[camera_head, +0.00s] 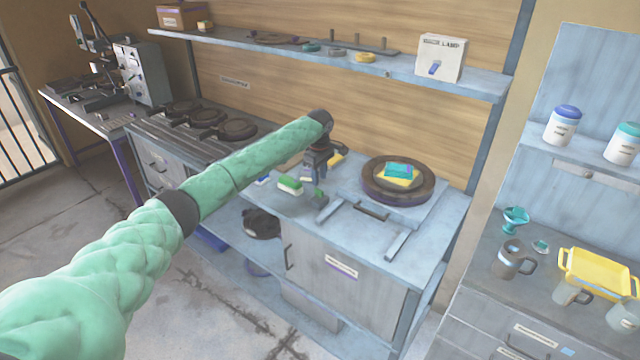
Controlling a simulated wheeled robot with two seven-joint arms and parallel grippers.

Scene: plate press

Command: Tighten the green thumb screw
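My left arm reaches in from the lower left, and its dark gripper (315,174) points down over the bench. A small green piece (319,194), which looks like the green thumb screw, is just below and slightly right of the fingertips, near the bench's front edge. It is too small to tell whether the fingers touch it or how far apart they are. The press plate (371,188), a round dark ring, stands to the right, with a yellow and a teal piece (399,168) in its middle. My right gripper is not in view.
A green and white block (290,185) lies left of the gripper. A grey bar handle (397,245) lies on the bench (345,235) at front right. A shelf (460,82) with a white box (441,58) runs above. Mugs and a yellow tray (600,274) are at far right.

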